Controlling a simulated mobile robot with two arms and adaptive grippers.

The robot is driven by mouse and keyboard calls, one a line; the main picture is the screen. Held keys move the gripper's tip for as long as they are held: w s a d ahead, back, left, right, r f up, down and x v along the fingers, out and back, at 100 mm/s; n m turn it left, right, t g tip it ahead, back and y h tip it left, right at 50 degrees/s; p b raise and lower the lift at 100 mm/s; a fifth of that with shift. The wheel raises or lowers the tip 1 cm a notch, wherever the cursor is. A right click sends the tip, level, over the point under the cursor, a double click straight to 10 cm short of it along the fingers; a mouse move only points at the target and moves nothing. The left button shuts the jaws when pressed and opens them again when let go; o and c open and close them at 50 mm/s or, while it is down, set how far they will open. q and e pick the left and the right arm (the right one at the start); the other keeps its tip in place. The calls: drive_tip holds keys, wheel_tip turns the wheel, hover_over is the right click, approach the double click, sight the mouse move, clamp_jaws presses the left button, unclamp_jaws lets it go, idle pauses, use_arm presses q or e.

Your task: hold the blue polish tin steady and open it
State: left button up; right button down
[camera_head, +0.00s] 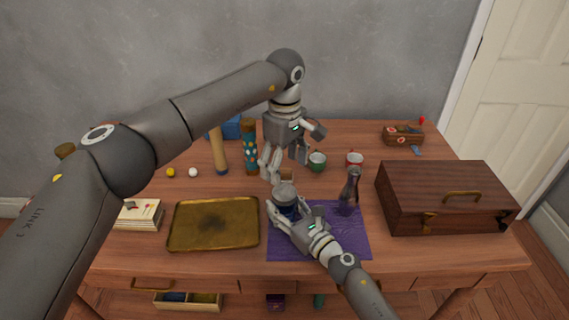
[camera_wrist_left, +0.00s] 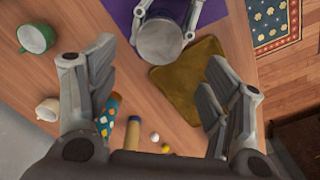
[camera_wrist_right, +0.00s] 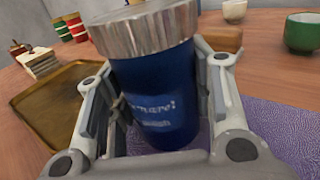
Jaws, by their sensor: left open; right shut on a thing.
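The blue polish tin (camera_wrist_right: 155,95) stands upright with its ribbed silver lid (camera_wrist_right: 146,28) on, at the left part of the purple mat (camera_head: 340,245). My right gripper (camera_head: 284,212) is shut around the tin's blue body, one finger on each side in the right wrist view. My left gripper (camera_head: 284,170) is open and empty, above and just behind the tin. In the left wrist view the round lid top (camera_wrist_left: 159,41) lies beyond the spread left fingers, apart from them.
A brass tray (camera_head: 213,224) lies left of the mat. A dark wooden case (camera_head: 445,197) stands at the right. A patterned cylinder (camera_head: 250,150) stands left of my left gripper.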

sight(284, 192)
use_arm(q)
drive_tip(key=m, duration=0.4)
drive_tip(key=shift+m, duration=0.4)
drive_tip(key=m, duration=0.5)
drive_tip(key=shift+f, duration=4.05)
